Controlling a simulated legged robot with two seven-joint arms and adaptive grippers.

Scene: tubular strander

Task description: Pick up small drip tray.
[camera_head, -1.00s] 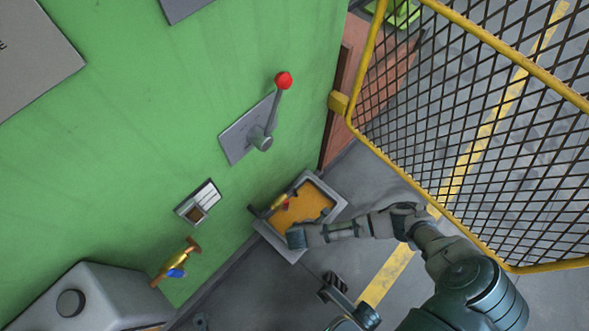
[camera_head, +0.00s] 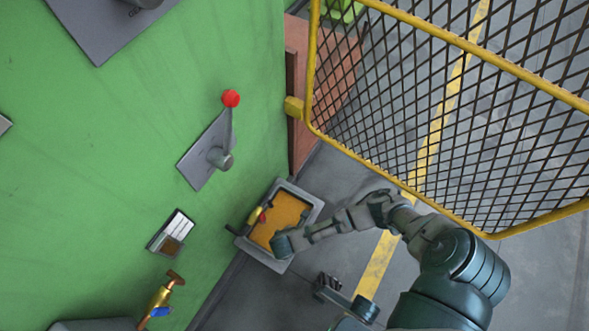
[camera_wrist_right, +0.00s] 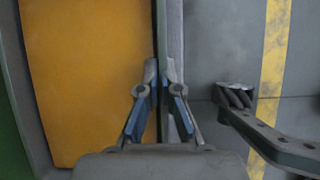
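The small drip tray (camera_head: 312,204) is a grey rectangular tray with an orange inside, low beside the green machine wall. My right gripper (camera_head: 281,244) is at its near right edge in the head view. In the right wrist view, the tray's orange inside (camera_wrist_right: 95,75) fills the left side. There the two fingertips of my right gripper (camera_wrist_right: 161,75) stand close together, one on each side of the tray's thin rim, and look shut on it. Whether the tray is off the floor cannot be told. My left gripper is not in view.
A small brass tap (camera_head: 256,215) overhangs the tray's wall side. A red-knobbed lever (camera_head: 231,99) and another brass valve (camera_head: 162,294) stick out from the green wall (camera_head: 110,170). A yellow-framed mesh guard (camera_head: 440,110) stands right. Grey floor lies between.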

